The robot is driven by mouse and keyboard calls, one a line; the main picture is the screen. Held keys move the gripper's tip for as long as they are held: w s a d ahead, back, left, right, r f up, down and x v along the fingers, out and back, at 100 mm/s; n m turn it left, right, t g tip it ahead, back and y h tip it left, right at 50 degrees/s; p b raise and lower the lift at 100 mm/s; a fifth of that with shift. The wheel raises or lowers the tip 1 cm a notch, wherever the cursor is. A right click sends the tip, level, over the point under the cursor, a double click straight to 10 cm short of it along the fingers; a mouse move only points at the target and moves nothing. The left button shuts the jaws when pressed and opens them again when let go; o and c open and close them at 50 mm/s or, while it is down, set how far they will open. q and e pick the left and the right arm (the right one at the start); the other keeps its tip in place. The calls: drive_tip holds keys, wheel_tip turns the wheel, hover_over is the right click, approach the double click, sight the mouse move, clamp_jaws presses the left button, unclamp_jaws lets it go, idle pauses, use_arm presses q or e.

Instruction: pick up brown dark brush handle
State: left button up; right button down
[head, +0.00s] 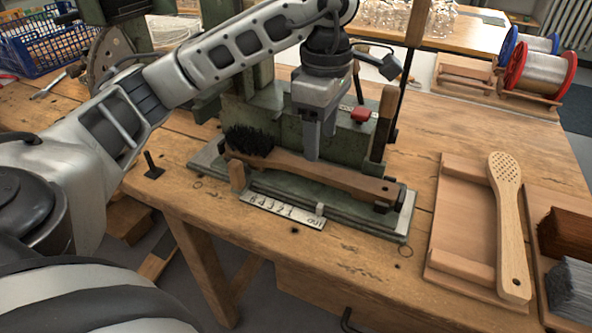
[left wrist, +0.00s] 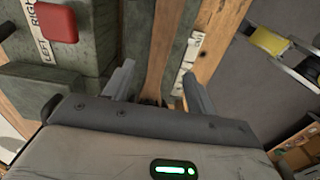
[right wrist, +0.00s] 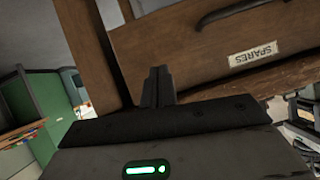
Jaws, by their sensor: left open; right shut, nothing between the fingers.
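The dark brown brush handle (head: 330,177) lies lengthwise on the green machine bed, with a head of black bristles (head: 250,140) at its left end. My left gripper (head: 318,148) points down at the middle of the handle and is open. In the left wrist view, the handle (left wrist: 160,48) runs between the two spread fingers (left wrist: 157,88); I cannot tell whether they touch it. My right gripper (right wrist: 157,84) is shut and empty in the right wrist view, in front of a wooden drawer front (right wrist: 215,50) marked SPARES. It does not show in the head view.
The green machine (head: 262,105) with a red button (head: 361,114) stands close behind my left gripper. A pale paddle with holes (head: 508,215) rests on a wooden tray (head: 452,215) at right. Wire spools (head: 540,72) stand at the back right. The bench front is mostly clear.

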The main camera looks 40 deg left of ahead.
sight(318, 168)
use_arm(q)
drive_tip(key=shift+w+a+f+b, duration=0.1)
drive_tip(key=shift+f+b, duration=0.25)
drive_tip(key=shift+f, duration=1.2)
drive_tip(key=shift+a+f+b, duration=0.1)
drive_tip(key=shift+f+b, duration=0.2)
drive_tip(key=shift+f, duration=1.2)
drive_tip(key=c, duration=1.1)
